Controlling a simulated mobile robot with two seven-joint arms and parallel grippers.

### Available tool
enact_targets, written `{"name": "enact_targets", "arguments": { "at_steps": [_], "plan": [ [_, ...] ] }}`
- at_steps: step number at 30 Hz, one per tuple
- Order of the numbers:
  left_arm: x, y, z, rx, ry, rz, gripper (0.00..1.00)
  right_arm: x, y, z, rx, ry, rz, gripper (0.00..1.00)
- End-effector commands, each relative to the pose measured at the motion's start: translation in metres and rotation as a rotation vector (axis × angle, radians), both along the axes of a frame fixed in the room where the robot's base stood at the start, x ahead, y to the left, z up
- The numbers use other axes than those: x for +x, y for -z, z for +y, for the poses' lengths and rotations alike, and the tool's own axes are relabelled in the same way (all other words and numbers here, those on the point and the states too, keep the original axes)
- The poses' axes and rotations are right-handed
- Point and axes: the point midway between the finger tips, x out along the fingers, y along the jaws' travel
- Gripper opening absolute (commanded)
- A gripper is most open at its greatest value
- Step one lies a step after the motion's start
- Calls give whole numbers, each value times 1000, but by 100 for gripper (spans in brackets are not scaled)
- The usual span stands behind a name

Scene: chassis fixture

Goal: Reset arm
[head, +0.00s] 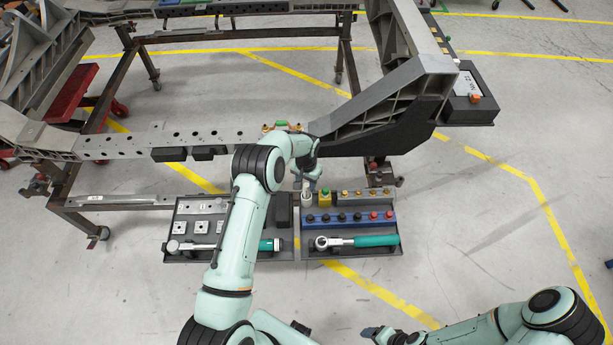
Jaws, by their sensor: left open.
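My left arm reaches up from the bottom over the left tray. Its gripper (309,184) is open, small in the view, and points down near the back left corner of the right tray (350,253). A small white cylinder (307,199) stands right below it; I cannot tell whether they touch. My right arm lies low at the bottom right. Its gripper (378,333) is over bare floor, well apart from the trays, and its jaws are too unclear to read.
The left tray (185,256) holds metal plates and a torque wrench (200,246). The grey chassis frame (225,137) stands behind. Floor at right is clear.

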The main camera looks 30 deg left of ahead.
Motion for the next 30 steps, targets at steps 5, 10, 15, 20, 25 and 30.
{"name": "enact_targets", "arguments": {
  "at_steps": [5, 10, 15, 20, 25, 30],
  "plan": [
    [-1, 24, 0, 0, 0, 2, 44, -5, 5, 0, -1, 0, 5, 74],
    [0, 34, 0, 0, 0, 1, 44, -6, 7, 0, 0, 0, 7, 74],
    [0, 36, 0, 0, 0, -1, 44, -6, 8, 0, 0, 0, 7, 74],
    [0, 36, 0, 0, 0, -1, 44, -6, 7, 0, 0, 0, 7, 74],
    [0, 36, 0, 0, 0, 0, 0, -6, 7, 0, 0, 0, 7, 74],
    [0, 34, 0, 0, 0, -1, 0, -6, 7, 0, 0, 0, 7, 74]
  ]
}}
